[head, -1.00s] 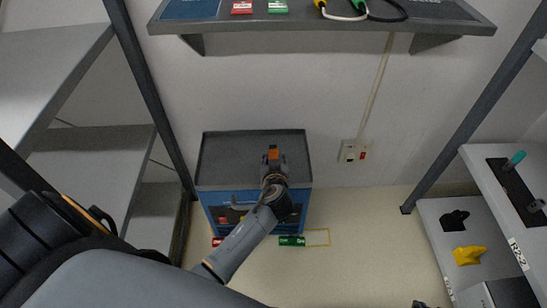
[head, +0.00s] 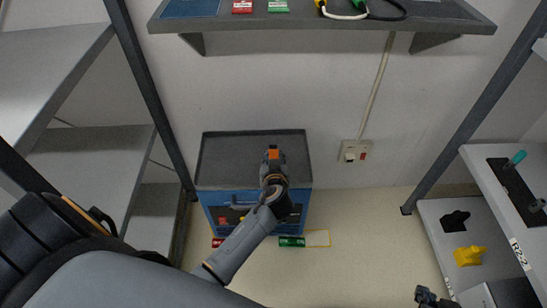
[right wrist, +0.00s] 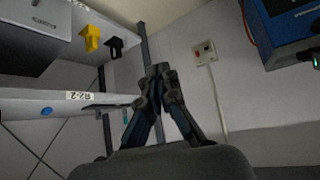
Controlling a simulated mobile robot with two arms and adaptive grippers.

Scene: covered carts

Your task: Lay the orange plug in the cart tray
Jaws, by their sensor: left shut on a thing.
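The orange plug (head: 273,153) is held in my left gripper (head: 273,158), which is shut on it. Both are over the dark grey tray (head: 225,158) on top of the blue cart (head: 213,198). From above I cannot tell whether the plug touches the tray floor. The tray looks otherwise empty. My right gripper (head: 426,296) is at the lower right of the head view, far from the cart. In the right wrist view its fingers (right wrist: 159,70) meet at the tips with nothing between them.
A wall shelf (head: 320,22) is above the cart. A grey rack (head: 90,150) stands at left. At right, shelves hold a yellow piece (head: 469,255) and a black piece (head: 455,220). A wall socket (head: 354,151) is right of the cart. Open floor lies right of the cart.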

